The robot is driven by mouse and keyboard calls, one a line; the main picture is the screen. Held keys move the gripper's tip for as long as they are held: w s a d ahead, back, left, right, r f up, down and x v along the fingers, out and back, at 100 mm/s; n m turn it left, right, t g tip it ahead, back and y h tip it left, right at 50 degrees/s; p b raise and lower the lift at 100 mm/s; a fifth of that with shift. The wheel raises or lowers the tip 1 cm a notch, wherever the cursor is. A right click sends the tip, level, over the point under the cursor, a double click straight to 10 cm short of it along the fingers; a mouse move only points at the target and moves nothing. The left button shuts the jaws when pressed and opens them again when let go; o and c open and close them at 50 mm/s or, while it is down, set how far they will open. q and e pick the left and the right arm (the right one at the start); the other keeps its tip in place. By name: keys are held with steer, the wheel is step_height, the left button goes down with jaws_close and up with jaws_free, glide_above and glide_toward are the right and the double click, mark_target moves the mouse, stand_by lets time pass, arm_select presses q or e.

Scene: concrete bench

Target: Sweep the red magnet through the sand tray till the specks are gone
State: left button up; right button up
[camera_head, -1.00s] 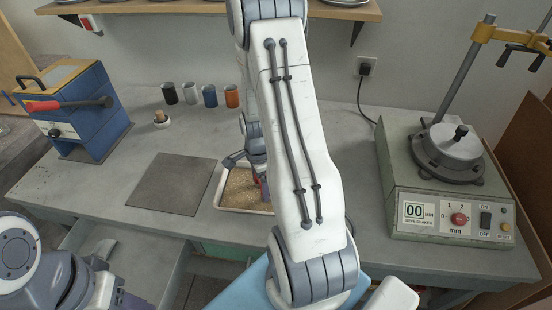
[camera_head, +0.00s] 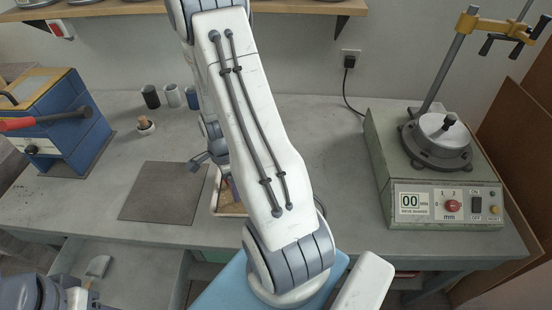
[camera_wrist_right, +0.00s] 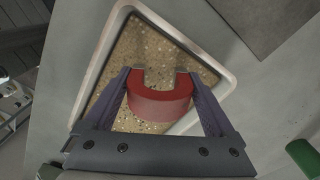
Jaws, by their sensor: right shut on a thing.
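My right gripper (camera_wrist_right: 158,78) is shut on the red magnet (camera_wrist_right: 160,105), a horseshoe shape with pale pole ends. It holds the magnet over the sand tray (camera_wrist_right: 88,84), a white-rimmed tray of tan sand. Whether the magnet touches the sand is unclear. Small dark and pale specks show in the sand (camera_wrist_right: 135,50). In the head view the tray (camera_head: 214,206) is mostly hidden behind my right arm, and the magnet is hard to make out there. My left arm is cut off at the lower left corner, and its jaw state does not show clearly.
A dark grey mat (camera_head: 163,192) lies left of the tray. A blue box with a red handle (camera_head: 68,125) stands at the left, a sieve shaker (camera_head: 432,170) at the right. Cups (camera_head: 172,96) stand behind. An open drawer (camera_head: 135,270) juts out in front.

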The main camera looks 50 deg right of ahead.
steer(key=r, duration=0.1)
steer(key=r+p, duration=0.2)
steer(key=shift+w+a+r, duration=0.25)
steer(key=shift+a, duration=0.05)
steer(key=shift+s+r+p, duration=0.1)
steer(key=shift+r+p, duration=0.6)
steer(key=shift+r, duration=0.05)
steer(key=shift+d+r+p, duration=0.1)
steer(key=shift+r+p, duration=0.85)
steer(key=shift+r, duration=0.15)
